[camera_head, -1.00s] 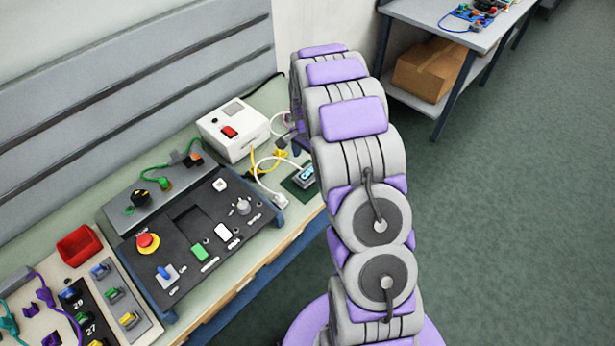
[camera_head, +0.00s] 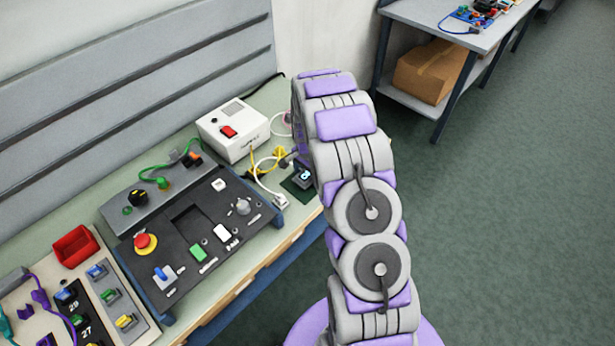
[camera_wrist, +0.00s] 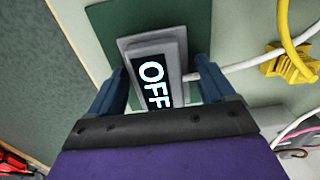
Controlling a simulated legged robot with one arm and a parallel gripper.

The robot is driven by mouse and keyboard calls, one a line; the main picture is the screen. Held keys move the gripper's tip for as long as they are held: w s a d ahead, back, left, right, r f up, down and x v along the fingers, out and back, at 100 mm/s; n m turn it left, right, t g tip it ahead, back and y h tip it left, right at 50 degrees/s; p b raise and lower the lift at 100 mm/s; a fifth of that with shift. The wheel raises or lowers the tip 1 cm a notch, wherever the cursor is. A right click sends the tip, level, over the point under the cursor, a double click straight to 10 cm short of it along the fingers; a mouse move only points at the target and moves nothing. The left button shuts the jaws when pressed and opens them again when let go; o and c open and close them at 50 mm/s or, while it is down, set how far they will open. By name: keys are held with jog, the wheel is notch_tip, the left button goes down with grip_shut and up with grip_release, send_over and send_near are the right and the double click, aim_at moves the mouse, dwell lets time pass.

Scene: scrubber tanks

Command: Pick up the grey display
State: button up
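The grey display (camera_wrist: 176,55) lies on a dark green pad (camera_wrist: 195,20) and reads "OFF" in the wrist view. A white cable leaves its right side. My gripper (camera_wrist: 162,80) is open, with one blue finger on either side of the display. The left finger is close to the display's edge; a gap shows at the right finger. I cannot tell whether either finger touches it. In the head view the display (camera_head: 304,177) shows small and dark near the bench's right end, partly beside my arm, which hides most of the gripper.
A white box with a red switch (camera_head: 232,131) stands behind the display, with yellow plugs (camera_head: 279,152) and cables nearby. A black control panel (camera_head: 200,235) lies to the left. A yellow plug (camera_wrist: 290,65) is right of the gripper. The bench edge is close.

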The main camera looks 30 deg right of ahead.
jog(key=c, duration=0.8)
jog(key=shift+c, duration=0.2)
jog(key=shift+r, duration=0.45)
notch_tip(320, 180, up, 3)
jog(key=shift+r+p, duration=0.1)
jog(key=shift+p, duration=0.35)
jog(key=s+p, duration=0.2)
jog(key=s, duration=1.2)
notch_tip(320, 180, up, 8)
jog(key=s+p, duration=0.2)
jog(key=shift+a+r, duration=0.25)
